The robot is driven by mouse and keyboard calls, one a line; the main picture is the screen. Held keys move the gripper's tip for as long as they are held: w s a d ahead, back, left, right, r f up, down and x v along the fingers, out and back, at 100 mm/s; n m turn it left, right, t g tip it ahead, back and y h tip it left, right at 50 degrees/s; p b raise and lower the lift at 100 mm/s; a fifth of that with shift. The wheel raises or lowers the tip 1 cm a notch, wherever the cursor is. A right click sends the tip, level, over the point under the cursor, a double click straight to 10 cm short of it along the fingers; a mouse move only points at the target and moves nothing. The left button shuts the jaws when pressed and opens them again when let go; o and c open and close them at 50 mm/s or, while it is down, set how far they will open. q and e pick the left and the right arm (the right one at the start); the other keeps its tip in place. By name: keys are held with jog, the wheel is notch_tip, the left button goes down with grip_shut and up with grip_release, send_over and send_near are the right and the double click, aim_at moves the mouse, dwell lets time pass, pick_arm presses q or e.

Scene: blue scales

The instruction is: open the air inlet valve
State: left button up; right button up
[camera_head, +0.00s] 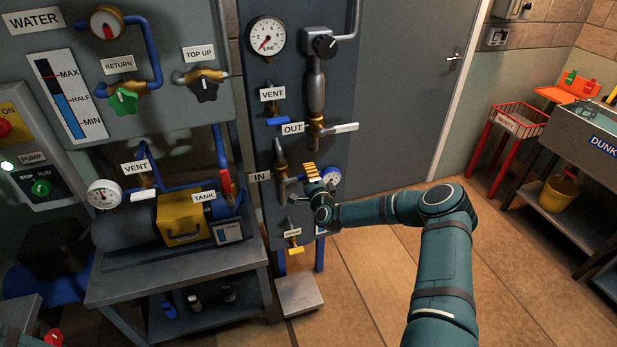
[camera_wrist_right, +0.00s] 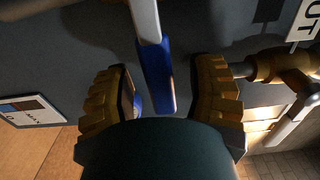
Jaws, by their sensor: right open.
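The panel carries an IN label (camera_head: 260,177) with pipework running right from it. My right gripper (camera_head: 313,176) is at that pipework and hides most of the valve there in the head view. In the right wrist view, a lever (camera_wrist_right: 155,75) with a pale shank and blue grip runs down between the two yellow fingers of my open right gripper (camera_wrist_right: 163,88). Gaps show on both sides of the lever. The valve body itself is not clearly visible. My left gripper is not in view.
Above the gripper are the OUT label (camera_head: 292,128) and its pale lever (camera_head: 340,128). A small gauge (camera_head: 331,175) sits just behind the gripper. The drain valve (camera_head: 294,249) is below. The tank (camera_head: 130,228) on its bench stands left. Open floor lies right.

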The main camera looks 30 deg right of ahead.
grip_shut()
jog(key=shift+r, duration=0.1)
